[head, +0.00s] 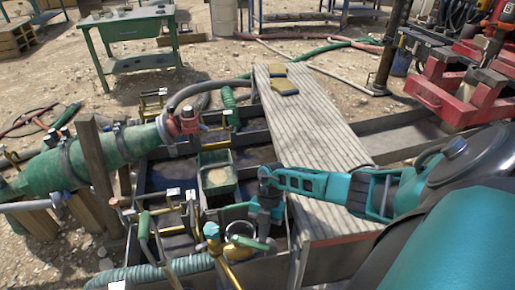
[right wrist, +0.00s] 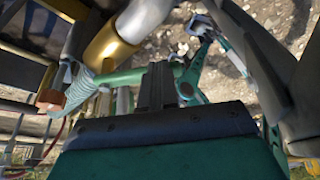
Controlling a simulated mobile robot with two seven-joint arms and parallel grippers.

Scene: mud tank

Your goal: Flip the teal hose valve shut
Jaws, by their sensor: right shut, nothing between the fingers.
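A teal valve cap (head: 212,231) sits on a brass-yellow pipe (head: 228,270) at the front of the mud tank, where the ribbed teal hose (head: 150,273) comes in. A green lever-like bar (head: 250,242) lies to its right; it also seems to show in the right wrist view (right wrist: 130,77). I cannot tell for certain which part is the valve's handle. My right gripper (head: 263,230) points down close to the bar, its fingers shut and empty. In the right wrist view the fingertips (right wrist: 157,70) overlap the bar; contact is unclear. My left gripper is not in view.
A grey ribbed walkway (head: 310,120) runs along the tank's right side under my right arm. Brass pipes and levers crowd the tank's left side. A big green pipe (head: 100,152) with a red fitting (head: 185,122) lies left. A green table (head: 135,65) stands behind.

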